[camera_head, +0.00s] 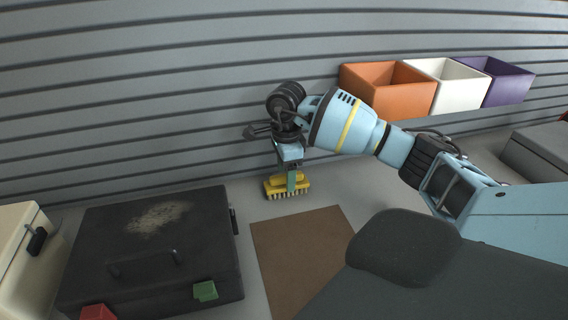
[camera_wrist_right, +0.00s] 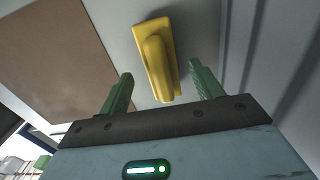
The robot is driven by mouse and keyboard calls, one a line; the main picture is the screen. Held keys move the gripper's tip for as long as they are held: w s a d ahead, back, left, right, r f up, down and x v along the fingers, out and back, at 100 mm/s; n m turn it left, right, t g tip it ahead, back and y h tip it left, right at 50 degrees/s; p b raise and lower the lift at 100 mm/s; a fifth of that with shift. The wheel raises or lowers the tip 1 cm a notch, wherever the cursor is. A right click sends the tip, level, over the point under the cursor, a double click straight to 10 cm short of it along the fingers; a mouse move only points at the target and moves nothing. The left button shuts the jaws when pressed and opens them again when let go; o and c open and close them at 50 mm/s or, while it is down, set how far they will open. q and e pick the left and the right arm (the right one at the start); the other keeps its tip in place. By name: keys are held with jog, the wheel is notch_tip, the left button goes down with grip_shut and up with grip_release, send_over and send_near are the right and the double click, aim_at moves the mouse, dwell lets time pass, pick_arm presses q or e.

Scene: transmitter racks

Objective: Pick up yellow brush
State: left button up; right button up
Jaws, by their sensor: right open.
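The yellow brush (camera_head: 286,187) stands bristles down on the grey surface, near the ribbed wall, in the head view. In the right wrist view the yellow brush (camera_wrist_right: 158,55) shows its long handle, lying between the lines of the two green fingers. My right gripper (camera_head: 291,180) comes down from above over the brush, with a green finger in front of it. In the right wrist view my right gripper (camera_wrist_right: 161,88) is open, its fingers on either side of the near end of the handle. I cannot tell if they touch it. My left gripper is not in view.
A brown mat (camera_head: 300,250) lies just in front of the brush. A black case (camera_head: 150,245) with a green latch stands to the left. Orange (camera_head: 388,92), white (camera_head: 455,90) and purple (camera_head: 508,85) bins are at the wall on the right.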

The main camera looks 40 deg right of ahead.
notch_tip(320, 180, down, 4)
jog(key=shift+d+r+b, duration=0.1)
jog(key=shift+r+b, duration=0.1)
jog(key=shift+b, duration=0.45)
jog(key=shift+r, duration=0.15)
jog(key=shift+c, duration=0.7)
jog(key=c, duration=0.9)
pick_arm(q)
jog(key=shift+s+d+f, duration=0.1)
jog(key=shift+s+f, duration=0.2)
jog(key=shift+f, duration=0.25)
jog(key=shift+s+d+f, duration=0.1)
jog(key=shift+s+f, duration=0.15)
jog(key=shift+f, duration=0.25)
pick_arm(e)
jog(key=shift+c, duration=0.2)
jog(key=shift+r, duration=0.25)
notch_tip(320, 180, up, 10)
jog(key=p, duration=0.4)
jog(key=shift+f, duration=0.15)
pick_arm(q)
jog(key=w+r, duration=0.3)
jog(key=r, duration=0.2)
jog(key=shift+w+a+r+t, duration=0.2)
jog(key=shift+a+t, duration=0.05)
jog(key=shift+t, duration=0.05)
pick_arm(e)
jog(key=shift+f, duration=0.1)
